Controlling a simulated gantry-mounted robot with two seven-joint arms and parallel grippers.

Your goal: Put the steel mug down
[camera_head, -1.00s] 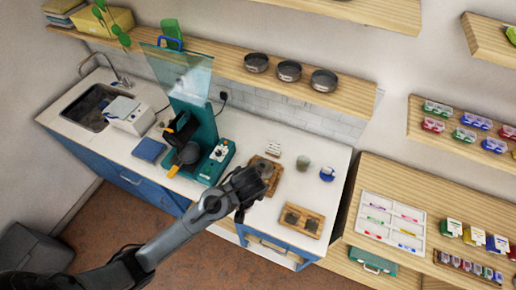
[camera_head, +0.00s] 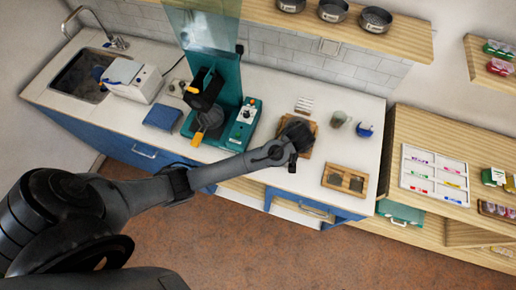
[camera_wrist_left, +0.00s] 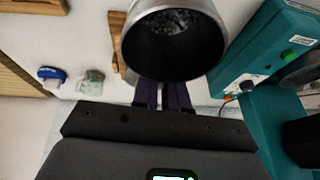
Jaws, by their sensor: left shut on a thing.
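The steel mug (camera_wrist_left: 176,82) fills the top middle of the left wrist view, its round open mouth facing the camera and its inside dark. My left gripper (camera_wrist_left: 163,96) is shut on it, with the purple fingers at the mug's near side. In the head view my left gripper (camera_head: 298,142) is over a wooden board (camera_head: 308,152) on the white counter. The hand hides most of the mug there, and I cannot tell whether the mug touches the board. My right gripper is not in view.
A grey-green cup (camera_head: 339,119) and a blue-and-white item (camera_head: 365,130) stand right of the board. A second wooden board (camera_head: 345,180) with two dark inserts lies nearer the front edge. A teal machine (camera_head: 233,120) stands to the left; white strips (camera_head: 304,105) lie behind.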

